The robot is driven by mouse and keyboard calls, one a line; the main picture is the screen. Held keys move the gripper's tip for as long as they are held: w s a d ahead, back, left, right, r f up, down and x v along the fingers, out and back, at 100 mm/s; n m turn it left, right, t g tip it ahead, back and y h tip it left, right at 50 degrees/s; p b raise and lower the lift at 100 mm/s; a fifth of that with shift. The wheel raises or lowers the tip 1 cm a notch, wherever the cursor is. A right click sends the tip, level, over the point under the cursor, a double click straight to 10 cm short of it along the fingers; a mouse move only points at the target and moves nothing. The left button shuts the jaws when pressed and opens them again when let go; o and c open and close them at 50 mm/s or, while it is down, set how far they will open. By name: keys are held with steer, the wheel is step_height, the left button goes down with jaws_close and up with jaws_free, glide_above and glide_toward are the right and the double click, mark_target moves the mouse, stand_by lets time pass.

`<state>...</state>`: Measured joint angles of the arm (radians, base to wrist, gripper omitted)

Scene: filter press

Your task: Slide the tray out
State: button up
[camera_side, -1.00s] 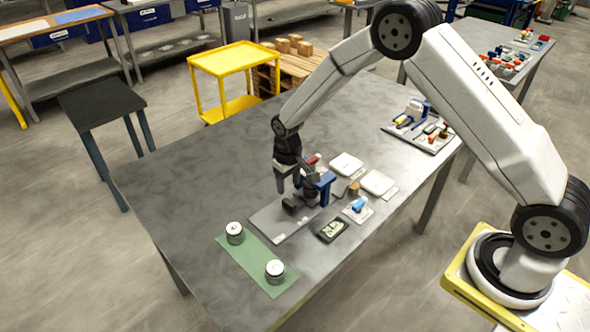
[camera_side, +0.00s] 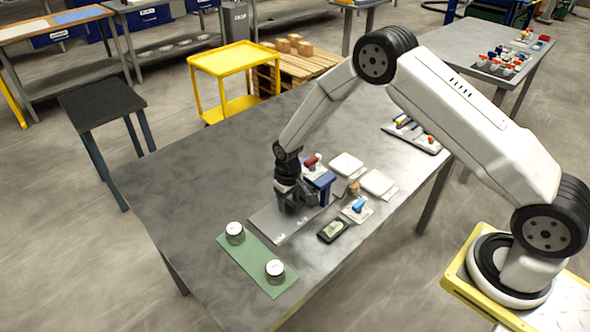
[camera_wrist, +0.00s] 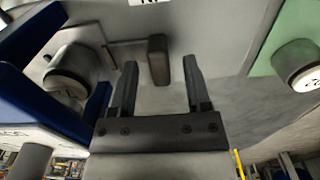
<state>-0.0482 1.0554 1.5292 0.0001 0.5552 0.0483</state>
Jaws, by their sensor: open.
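The filter press (camera_side: 321,180) has a blue frame and stands at the rear of a flat grey plate (camera_side: 268,225) in the side view. My gripper (camera_side: 290,207) points down just in front of it, low over the plate. In the wrist view, my gripper's two fingers (camera_wrist: 160,70) are apart. A dark upright block, apparently the tray's handle (camera_wrist: 158,48), shows between the fingertips with gaps on both sides. A thin dark rod or edge (camera_wrist: 126,42) lies left of it, beside a round metal part (camera_wrist: 74,68) under the blue frame. The tray itself is hard to tell from the plate.
A green mat (camera_side: 252,263) with two metal cylinders (camera_side: 235,232) (camera_side: 275,269) lies front left. White trays (camera_side: 378,182), a dark scale-like device (camera_side: 333,231) and a blue-topped item (camera_side: 357,207) lie right of the press. The table's left side is clear.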

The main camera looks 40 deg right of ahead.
steer(key=shift+f, duration=0.6)
jaws_close()
stand_by(1.2)
